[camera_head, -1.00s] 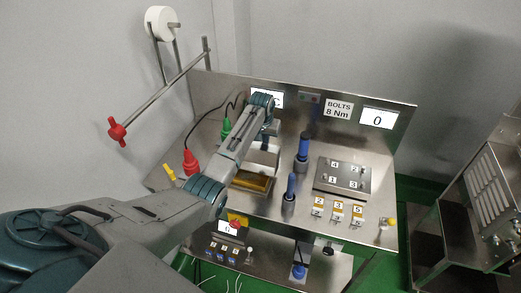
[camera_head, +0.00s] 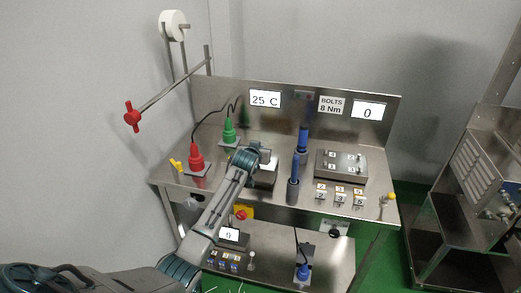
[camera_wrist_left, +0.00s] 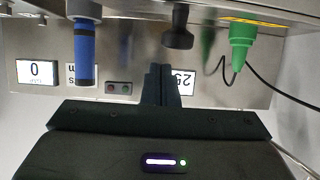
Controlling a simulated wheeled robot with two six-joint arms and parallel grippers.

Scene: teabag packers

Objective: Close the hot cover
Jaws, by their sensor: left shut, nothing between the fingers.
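The hot cover station is a metal box (camera_head: 266,176) in the middle of the steel bench, right of the green plug. My left arm hides much of it in the head view, so I cannot tell how far its cover is shut. A dark knob (camera_wrist_left: 178,32) shows in the upside-down left wrist view, just beyond my fingers; it may be the cover's handle. My left gripper (camera_head: 264,152) is over the box. In the left wrist view its fingers (camera_wrist_left: 161,82) are together and empty, apart from the knob. My right gripper is in neither view.
Red (camera_head: 196,158) and green (camera_head: 229,132) cabled plugs stand left of the box. A back panel with a "25 C" display (camera_head: 265,99) rises behind. A lower shelf (camera_head: 325,262) holds buttons.

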